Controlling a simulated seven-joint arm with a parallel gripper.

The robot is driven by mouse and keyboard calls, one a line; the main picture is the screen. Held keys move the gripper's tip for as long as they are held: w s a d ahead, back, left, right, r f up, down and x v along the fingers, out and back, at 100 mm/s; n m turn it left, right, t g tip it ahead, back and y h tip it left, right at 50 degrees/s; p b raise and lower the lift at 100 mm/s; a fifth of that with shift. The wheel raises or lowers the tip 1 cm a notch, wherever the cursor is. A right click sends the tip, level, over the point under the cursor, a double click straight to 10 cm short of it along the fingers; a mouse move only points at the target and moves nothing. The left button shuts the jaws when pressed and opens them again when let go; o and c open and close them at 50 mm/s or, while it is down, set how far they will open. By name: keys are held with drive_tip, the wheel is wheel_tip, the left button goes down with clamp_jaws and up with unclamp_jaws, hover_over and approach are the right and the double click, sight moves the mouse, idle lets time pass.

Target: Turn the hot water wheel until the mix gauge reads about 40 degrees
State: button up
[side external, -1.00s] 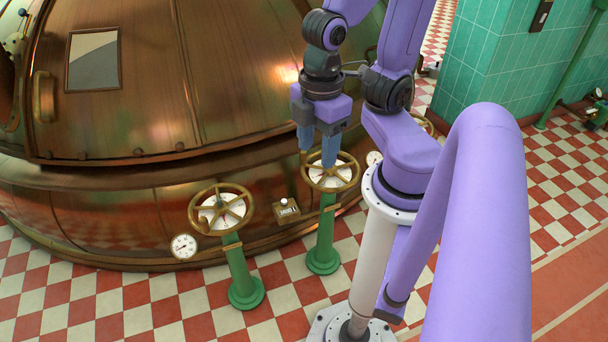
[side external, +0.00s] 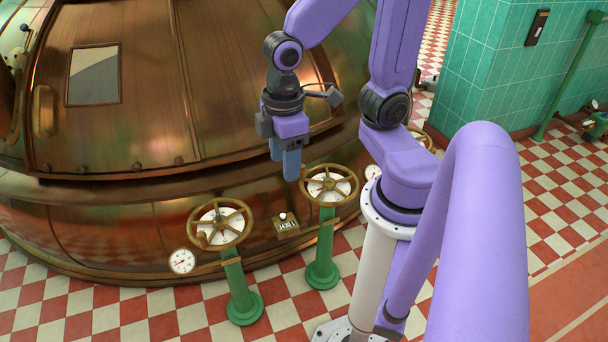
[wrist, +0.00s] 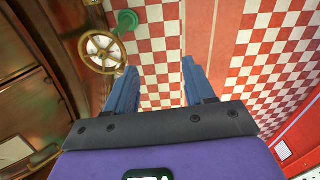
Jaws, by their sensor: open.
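Two brass valve wheels stand on green posts in front of the copper kettle: a left wheel (side external: 220,224) and a right wheel (side external: 329,186). I cannot tell which is the hot water one. A white dial gauge (side external: 182,261) sits left of the left wheel; its reading is too small to make out. My gripper (side external: 284,168) is open and empty, pointing down, left of the right wheel's rim and apart from it. In the wrist view, my fingers (wrist: 158,78) are spread over bare floor, with one brass wheel (wrist: 101,51) at upper left.
A small brass box (side external: 286,225) with a tiny display sits between the wheels. The large copper kettle (side external: 120,225) fills the left and back. Another gauge (side external: 373,172) and wheel are partly hidden by my arm. A green tiled pillar (side external: 490,70) stands at right.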

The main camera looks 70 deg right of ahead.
drive_tip(key=w+d+f+m, duration=0.4)
drive_tip(key=w+d+m, duration=0.1)
drive_tip(key=w, duration=0.5)
drive_tip(key=w+d+f+m, duration=0.45)
drive_tip(key=w+d, duration=0.25)
drive_tip(key=d, duration=0.3)
drive_tip(key=m, duration=0.7)
hover_over(302, 170)
drive_tip(key=d, duration=0.1)
wheel_tip(302, 170, down, 13)
drive_tip(key=f, duration=1.7)
drive_tip(key=shift+w+d, duration=0.15)
drive_tip(key=shift+w, duration=0.1)
clamp_jaws()
